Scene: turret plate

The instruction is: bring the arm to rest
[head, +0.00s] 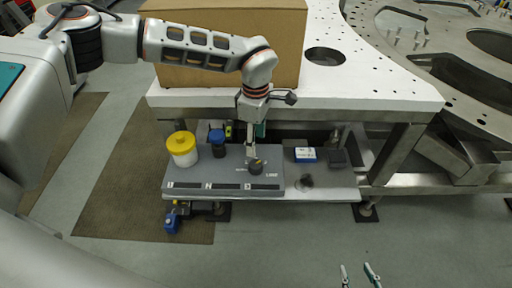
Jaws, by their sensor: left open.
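My left arm comes in from the upper left, and its gripper (252,153) points down over the grey board (222,174). It is open, just above or around a small dark round piece (256,168) near the board's right end. I cannot tell whether the fingers touch that piece. My right gripper (359,275) shows only as two separate fingertips at the bottom edge, over the floor, open and empty; the rest of that arm is out of view.
A cardboard box (225,78) stands on the white plate (360,75) above. The floor in front is clear.

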